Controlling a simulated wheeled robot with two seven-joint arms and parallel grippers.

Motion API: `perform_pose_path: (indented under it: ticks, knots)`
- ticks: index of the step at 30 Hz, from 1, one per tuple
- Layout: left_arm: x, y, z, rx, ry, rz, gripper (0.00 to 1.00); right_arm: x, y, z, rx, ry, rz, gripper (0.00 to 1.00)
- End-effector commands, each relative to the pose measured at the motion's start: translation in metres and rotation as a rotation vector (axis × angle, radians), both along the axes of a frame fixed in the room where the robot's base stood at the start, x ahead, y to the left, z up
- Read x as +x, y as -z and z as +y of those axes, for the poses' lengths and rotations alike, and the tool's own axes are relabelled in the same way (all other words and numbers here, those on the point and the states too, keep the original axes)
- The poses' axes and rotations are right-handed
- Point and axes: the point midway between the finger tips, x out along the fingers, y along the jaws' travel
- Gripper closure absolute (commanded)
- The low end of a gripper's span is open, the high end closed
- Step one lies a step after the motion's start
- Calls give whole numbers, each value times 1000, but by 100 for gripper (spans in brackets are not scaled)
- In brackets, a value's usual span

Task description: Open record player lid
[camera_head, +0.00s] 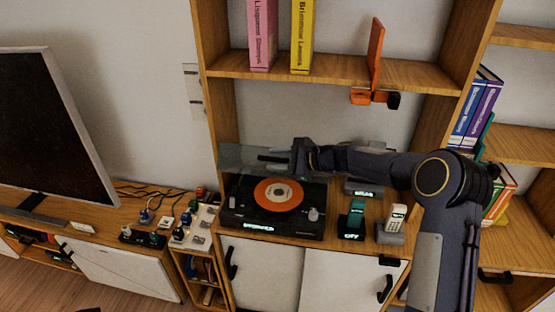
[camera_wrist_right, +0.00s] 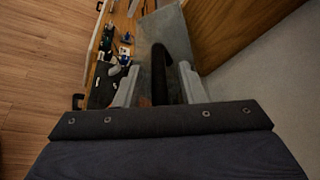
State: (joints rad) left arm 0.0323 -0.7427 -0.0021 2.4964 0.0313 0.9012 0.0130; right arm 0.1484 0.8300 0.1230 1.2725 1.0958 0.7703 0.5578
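The record player (camera_head: 235,215) is a black box with an orange record (camera_head: 278,194) on its platter, standing on the cabinet top. Its clear, greyish lid (camera_head: 235,157) appears raised at the back, above the record. My right gripper (camera_head: 296,157) reaches in from the right at the lid, by a dark bar-like handle (camera_head: 272,158). In the right wrist view, the gripper's two fingers (camera_wrist_right: 160,80) stand apart with the dark handle (camera_wrist_right: 160,62) between them. Whether they touch it is hard to tell. The grey lid (camera_wrist_right: 150,35) shows behind. My left gripper is not in view.
A shelf (camera_head: 335,70) with pink and yellow books and an orange bookend is above. A teal device (camera_head: 355,215) and a white phone (camera_head: 396,217) stand right of the player. Small items and cables lie at left, near a television (camera_head: 45,125).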

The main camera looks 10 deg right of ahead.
Motion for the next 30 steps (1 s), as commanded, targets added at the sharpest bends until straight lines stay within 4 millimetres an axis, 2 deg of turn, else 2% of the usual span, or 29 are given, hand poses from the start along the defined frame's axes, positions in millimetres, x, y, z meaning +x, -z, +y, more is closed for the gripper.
perform_pose_path:
  ticks: [5, 18, 30]
  knots:
    - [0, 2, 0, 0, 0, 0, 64, -2, -1, -3, 1, -1, 0, 64]
    - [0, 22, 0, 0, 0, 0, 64, -34, -21, -56, 0, 3, -2, 64]
    - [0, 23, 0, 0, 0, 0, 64, -40, -25, -63, 0, -1, 1, 65]
